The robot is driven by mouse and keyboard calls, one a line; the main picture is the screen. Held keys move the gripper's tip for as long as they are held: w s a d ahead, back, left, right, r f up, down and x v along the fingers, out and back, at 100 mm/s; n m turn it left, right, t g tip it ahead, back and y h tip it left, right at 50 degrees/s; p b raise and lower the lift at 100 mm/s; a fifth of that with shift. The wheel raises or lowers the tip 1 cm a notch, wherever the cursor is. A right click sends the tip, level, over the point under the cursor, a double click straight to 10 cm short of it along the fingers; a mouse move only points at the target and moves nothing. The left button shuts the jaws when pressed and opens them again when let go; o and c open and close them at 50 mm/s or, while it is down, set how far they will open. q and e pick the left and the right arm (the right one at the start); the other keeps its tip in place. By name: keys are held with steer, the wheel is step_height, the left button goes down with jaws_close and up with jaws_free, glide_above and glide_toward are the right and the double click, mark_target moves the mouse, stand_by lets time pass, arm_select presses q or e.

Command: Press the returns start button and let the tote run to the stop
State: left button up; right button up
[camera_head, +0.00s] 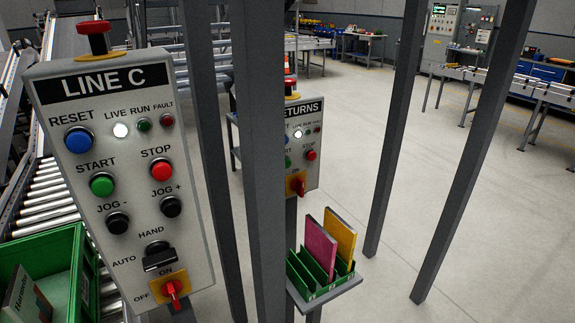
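The returns panel (305,170) stands behind a dark grey post that covers its left part; its label reads only "ETURNS". Its red stop button (311,155) shows, and a sliver of the green start button (288,162) is at the post's edge. A white lamp on it looks lit. A green tote (30,250) sits on the rollers (42,195) at the lower left, cut off by the picture's edge, with a boxed item (27,300) in it. Neither of my grippers is in view.
A nearer LINE C panel (130,215) has its own green start button (102,185) and a red mushroom button (92,40). Several grey posts (265,150) stand upright. A small shelf (325,292) holds a green rack with pink and yellow folders. Open floor (390,110) lies right.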

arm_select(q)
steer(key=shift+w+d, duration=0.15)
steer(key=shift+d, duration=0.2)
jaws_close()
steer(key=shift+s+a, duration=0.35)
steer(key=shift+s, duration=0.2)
